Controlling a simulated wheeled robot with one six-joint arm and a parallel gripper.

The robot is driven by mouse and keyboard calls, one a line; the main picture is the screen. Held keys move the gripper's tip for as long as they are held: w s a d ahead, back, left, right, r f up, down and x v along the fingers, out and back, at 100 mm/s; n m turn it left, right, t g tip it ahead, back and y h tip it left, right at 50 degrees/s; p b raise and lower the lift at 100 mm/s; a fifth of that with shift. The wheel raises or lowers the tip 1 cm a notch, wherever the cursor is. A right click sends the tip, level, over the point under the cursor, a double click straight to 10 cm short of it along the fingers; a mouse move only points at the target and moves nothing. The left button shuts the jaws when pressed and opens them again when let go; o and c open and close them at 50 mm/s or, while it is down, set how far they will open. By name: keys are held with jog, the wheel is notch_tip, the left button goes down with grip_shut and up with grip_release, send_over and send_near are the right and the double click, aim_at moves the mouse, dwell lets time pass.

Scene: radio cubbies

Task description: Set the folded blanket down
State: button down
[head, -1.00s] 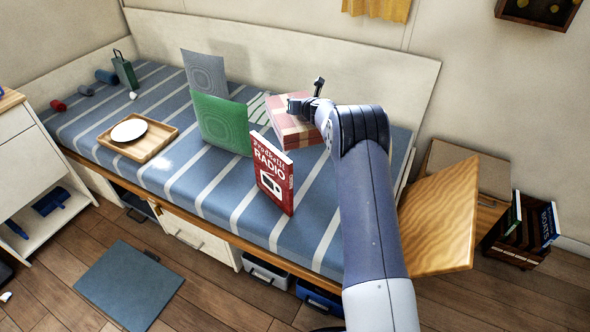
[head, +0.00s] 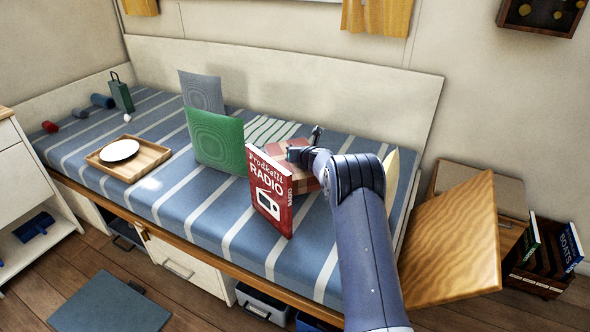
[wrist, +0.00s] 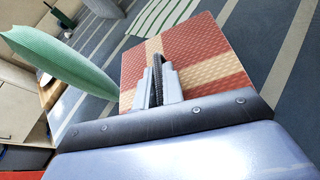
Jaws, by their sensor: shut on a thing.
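The folded blanket (head: 278,152) is a flat red and cream checked block over the right part of the striped bed (head: 185,207). My gripper (head: 304,148) is shut on it from the right side. The red radio book (head: 270,190) stands upright in front and hides part of the blanket. In the wrist view the blanket (wrist: 205,62) fills the middle, and my gripper (wrist: 157,82) overlaps its near edge. The blanket is at or very close to the mattress; I cannot tell if it touches.
A green cushion (head: 214,138) and a grey cushion (head: 202,92) stand left of the blanket. A wooden tray (head: 160,158) with a white plate (head: 119,150) is further left. A wooden board (head: 455,245) leans at the right, near a book crate (head: 538,284).

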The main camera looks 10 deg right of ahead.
aim_at(308, 175)
jog(key=shift+f+b, duration=1.35)
jog(key=shift+f, duration=1)
jog(key=shift+f, duration=0.1)
jog(key=shift+f, duration=0.15)
jog(key=c, duration=1.5)
grip_release()
jog(key=b+v, duration=0.1)
jog(key=v, duration=1.1)
jog(key=shift+b, duration=0.35)
